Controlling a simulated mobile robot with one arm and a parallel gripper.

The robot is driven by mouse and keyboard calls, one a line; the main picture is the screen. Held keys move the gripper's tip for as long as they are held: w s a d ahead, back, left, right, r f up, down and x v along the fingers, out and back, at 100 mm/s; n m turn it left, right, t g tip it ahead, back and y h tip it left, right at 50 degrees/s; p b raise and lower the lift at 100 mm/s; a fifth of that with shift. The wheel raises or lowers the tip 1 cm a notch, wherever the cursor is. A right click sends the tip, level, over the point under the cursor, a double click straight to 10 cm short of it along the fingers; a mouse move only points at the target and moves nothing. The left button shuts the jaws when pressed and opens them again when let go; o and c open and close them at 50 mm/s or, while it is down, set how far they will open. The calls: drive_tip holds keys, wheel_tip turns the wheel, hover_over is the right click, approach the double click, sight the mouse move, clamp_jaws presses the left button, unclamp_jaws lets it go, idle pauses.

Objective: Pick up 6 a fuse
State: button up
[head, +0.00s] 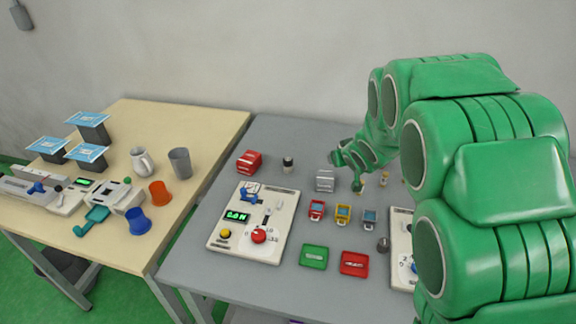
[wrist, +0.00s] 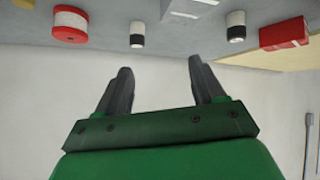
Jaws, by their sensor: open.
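My gripper (wrist: 158,68) is open, with nothing between its two dark fingers in the wrist view. In the head view my gripper (head: 345,172) is over the back of the grey table, partly hidden by my green arm. Two small cylinders with white and dark bands, possibly fuses, show beyond the fingers in the wrist view: a left one (wrist: 137,35) and a right one (wrist: 236,26). Both are apart from the fingers. In the head view a dark-and-white cylinder (head: 288,164) stands left of my gripper. I cannot tell which item is the numbered fuse.
A red box (head: 249,161) and a grey box (head: 325,180) stand nearby. A white control panel (head: 223,246), small coloured blocks (head: 343,214), a green tile (head: 314,257) and a red tile (head: 354,263) lie on the grey table (head: 196,262). A red-and-white spool (wrist: 70,27) shows in the wrist view.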

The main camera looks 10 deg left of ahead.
sight(289, 160)
drive_tip(key=a+f+n+y, duration=0.1)
drive_tip(key=a+f, duration=0.1)
drive_tip(key=a, duration=0.2)
drive_tip(key=w+a+f+y, duration=0.1)
drive_tip(key=a+f+y, duration=0.1)
drive_tip(key=a, duration=0.3)
drive_tip(key=a+f+n+y, duration=0.1)
drive_tip(key=a+f, duration=0.1)
drive_tip(key=a, duration=0.2)
drive_tip(key=shift+w+a+n+g+y, duration=0.15)
drive_tip(key=shift+a+n+g+y, duration=0.15)
drive_tip(key=shift+y, duration=0.1)
drive_tip(key=shift+a+f, duration=0.15)
drive_tip(key=shift+a, duration=0.35)
drive_tip(key=shift+x, duration=3.85)
drive_tip(key=shift+d+f, duration=0.15)
drive_tip(key=shift+d, duration=0.05)
drive_tip(key=c, duration=1.1)
